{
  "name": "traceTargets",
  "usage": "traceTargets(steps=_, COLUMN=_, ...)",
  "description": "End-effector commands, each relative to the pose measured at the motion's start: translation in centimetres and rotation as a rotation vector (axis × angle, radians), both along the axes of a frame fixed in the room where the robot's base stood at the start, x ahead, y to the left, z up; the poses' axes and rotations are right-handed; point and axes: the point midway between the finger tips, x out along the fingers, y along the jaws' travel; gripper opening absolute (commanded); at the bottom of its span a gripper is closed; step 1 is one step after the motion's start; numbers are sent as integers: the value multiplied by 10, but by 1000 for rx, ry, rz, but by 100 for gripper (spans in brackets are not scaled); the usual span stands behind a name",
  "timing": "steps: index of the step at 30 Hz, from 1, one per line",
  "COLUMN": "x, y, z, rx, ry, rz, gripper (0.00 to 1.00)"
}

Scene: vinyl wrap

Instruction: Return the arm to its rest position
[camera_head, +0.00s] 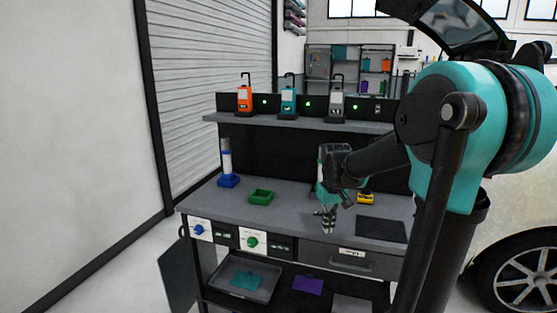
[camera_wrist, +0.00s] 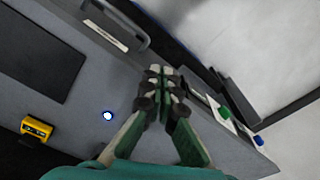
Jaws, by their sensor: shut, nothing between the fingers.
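My teal and black arm (camera_head: 445,135) reaches in from the right in the head view. My gripper (camera_head: 328,228) hangs fingers down over the front part of the workbench (camera_head: 290,215). In the wrist view the two green and black fingers of my gripper (camera_wrist: 162,72) come together at the tips, with nothing held between them. Part of the bench behind the gripper is hidden by my arm.
A green tray (camera_head: 261,197), a blue stand (camera_head: 228,180), a yellow item (camera_head: 366,198) and a dark mat (camera_head: 382,229) are on the bench. Several lit devices, one orange (camera_head: 245,98), stand on the shelf above. A car (camera_head: 520,265) is at right.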

Motion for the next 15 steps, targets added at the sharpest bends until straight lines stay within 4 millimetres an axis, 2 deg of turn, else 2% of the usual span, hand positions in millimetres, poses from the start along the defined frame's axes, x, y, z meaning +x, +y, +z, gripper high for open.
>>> traceTargets(steps=8, x=-59, y=-12, z=-35, rx=10, ry=-95, rz=-54, gripper=0)
traceTargets(steps=15, x=-139, y=-25, z=-86, rx=26, ry=-224, rz=-129, gripper=0)
